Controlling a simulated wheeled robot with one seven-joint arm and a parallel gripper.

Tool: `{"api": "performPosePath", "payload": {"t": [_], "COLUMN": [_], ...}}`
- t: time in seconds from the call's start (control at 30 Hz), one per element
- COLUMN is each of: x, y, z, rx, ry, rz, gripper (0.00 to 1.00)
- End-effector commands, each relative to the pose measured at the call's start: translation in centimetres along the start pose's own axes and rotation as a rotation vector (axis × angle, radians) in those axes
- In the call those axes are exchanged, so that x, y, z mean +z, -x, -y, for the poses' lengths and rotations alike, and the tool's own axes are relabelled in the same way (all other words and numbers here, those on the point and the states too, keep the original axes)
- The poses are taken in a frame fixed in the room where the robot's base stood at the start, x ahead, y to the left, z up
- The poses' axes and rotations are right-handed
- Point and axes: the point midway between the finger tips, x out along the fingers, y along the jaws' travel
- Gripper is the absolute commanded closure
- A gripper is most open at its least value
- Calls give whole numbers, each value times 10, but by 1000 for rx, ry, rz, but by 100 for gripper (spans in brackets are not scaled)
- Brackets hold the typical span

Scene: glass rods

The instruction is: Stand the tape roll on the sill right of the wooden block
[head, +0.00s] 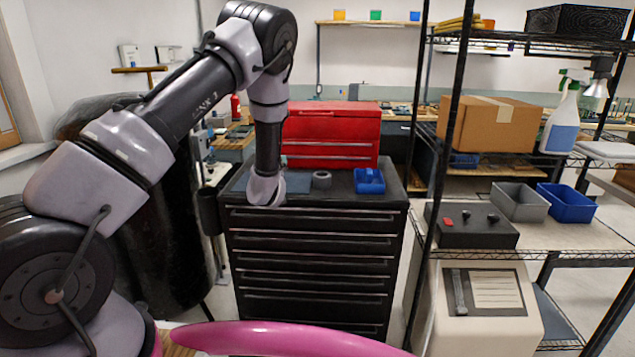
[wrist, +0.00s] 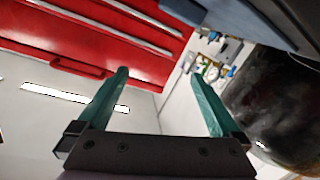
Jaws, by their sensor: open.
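A grey tape roll (head: 322,180) sits on top of the black drawer cabinet (head: 392,190), between a dark blue-grey mat and a small blue bin. My gripper (wrist: 159,76) shows in the wrist view with its two teal fingers apart and nothing between them. In the head view my wrist hangs over the cabinet's left front part, left of the tape roll, and hides most of the gripper. The tape roll is not recognisable in the wrist view. A pale ledge below the window (head: 22,154) at far left may be the sill. I cannot make out a wooden block.
A red toolbox (head: 332,128) stands behind the tape roll and also shows in the wrist view (wrist: 110,40). The blue bin (head: 370,182) is right of the roll. A black wire rack (head: 440,120) with a cardboard box (head: 487,122) stands at right.

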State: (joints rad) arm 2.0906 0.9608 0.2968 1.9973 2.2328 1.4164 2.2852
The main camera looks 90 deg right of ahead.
Motion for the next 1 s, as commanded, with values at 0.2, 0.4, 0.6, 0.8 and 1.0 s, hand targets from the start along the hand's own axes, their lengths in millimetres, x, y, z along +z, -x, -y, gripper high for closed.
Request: {"api": "performPosePath", "payload": {"t": [0.2, 0.4, 0.6, 0.8, 1.0], "x": [104, 124, 129, 130, 128], "y": [41, 38, 8, -6, -33], "z": [-89, -108, -117, -122, -135], "rx": [286, 345, 341, 340, 339], "ry": [-318, -379, -376, -375, -373], "rz": [116, 128, 128, 128, 127], "gripper": [0, 0, 0, 0, 0]}}
